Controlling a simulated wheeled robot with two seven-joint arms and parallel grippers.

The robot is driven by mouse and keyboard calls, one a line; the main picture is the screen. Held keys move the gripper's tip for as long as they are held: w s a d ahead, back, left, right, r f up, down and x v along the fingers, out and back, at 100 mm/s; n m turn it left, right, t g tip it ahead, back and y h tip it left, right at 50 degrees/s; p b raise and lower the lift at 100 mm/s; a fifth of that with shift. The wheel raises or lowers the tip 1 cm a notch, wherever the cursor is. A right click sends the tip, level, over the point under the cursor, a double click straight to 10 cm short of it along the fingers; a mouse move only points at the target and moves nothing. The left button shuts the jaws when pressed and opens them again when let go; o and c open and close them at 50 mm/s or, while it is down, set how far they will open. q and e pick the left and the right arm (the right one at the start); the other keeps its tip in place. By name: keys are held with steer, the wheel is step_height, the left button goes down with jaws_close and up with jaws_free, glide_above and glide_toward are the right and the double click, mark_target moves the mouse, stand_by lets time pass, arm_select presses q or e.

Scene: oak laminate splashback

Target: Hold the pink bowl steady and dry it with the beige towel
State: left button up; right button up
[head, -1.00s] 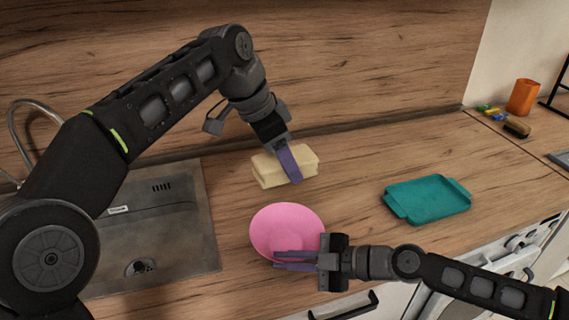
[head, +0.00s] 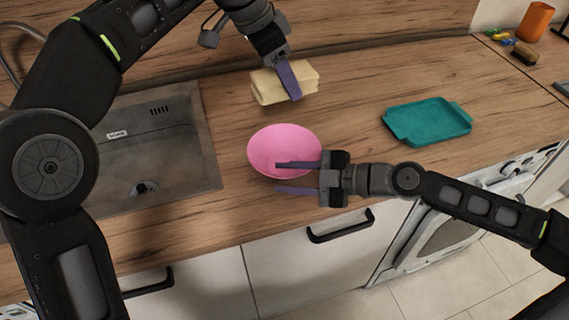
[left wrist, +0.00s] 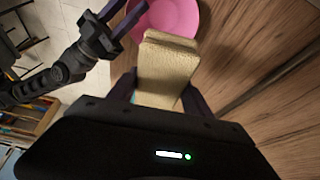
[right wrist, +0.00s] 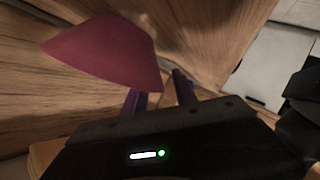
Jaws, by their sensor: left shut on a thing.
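The pink bowl (head: 280,143) sits on the counter's front part in the head view, right of the sink. The folded beige towel (head: 268,88) is behind it. My left gripper (head: 290,90) is shut on the towel; the left wrist view shows the towel (left wrist: 166,70) between both fingers. My right gripper (head: 297,177) is open at the bowl's front right, one finger over the bowl in the picture and the other in front of it. In the right wrist view the bowl (right wrist: 105,52) is beside the spread fingers (right wrist: 160,95); whether they touch is unclear.
A sink (head: 165,140) is at left and a teal tray (head: 428,121) at right on the counter. An orange cup (head: 536,21) and a brush (head: 525,53) stand at the far right. The counter between bowl and tray is clear.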

steer(key=v, duration=1.1)
steer(key=shift+s+d, duration=0.1)
steer(key=shift+d, duration=0.2)
arm_select(q)
steer(key=shift+s, duration=0.1)
arm_select(e)
steer(key=shift+s, duration=0.1)
